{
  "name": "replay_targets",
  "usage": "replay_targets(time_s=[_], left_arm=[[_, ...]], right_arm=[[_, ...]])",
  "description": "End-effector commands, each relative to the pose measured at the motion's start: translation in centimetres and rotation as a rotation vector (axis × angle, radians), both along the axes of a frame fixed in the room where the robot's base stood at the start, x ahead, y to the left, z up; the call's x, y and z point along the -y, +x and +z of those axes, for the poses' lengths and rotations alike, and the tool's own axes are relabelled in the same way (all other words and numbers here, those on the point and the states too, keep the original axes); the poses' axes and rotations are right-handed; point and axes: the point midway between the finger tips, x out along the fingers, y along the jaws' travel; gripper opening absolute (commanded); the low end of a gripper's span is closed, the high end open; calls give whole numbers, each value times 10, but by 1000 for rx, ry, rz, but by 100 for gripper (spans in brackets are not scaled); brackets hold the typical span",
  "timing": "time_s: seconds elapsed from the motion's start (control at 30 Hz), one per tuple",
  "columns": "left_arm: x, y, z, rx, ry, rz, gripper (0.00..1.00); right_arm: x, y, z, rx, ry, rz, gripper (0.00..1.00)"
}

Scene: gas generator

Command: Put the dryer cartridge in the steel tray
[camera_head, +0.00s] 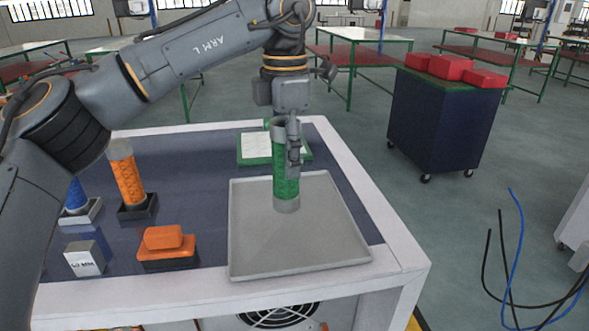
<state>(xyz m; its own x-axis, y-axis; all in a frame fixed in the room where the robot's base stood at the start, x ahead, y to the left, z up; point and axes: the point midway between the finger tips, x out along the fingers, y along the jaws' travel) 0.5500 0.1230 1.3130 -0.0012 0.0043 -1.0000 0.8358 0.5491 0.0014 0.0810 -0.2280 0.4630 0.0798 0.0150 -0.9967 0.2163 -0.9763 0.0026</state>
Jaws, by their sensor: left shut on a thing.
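A clear cylinder with green filling, which looks like the dryer cartridge (286,180), is upright over the steel tray (300,247). My left gripper (293,150) is shut on its upper part. The cartridge's lower end appears at the tray's back half; I cannot tell whether it touches the tray floor. A similar cartridge with orange filling (127,177) stands in a dark base at the left of the bench. The steel tray is otherwise empty. My right gripper is not in view.
A green-framed white panel (258,148) lies behind the tray. A blue cart (440,120) with red boxes stands to the right.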

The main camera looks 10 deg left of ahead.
Motion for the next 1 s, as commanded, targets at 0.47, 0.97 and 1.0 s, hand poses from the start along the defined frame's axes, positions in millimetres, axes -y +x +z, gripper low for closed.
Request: replay_targets(time_s=[0.47,0.97,1.0], left_arm=[[5,28,-43,0,0,1,0],[5,27,-67,3,-3,1,0],[5,27,-68,2,-3,1,48]], right_arm=[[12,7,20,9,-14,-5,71],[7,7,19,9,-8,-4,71],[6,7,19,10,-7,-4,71]])
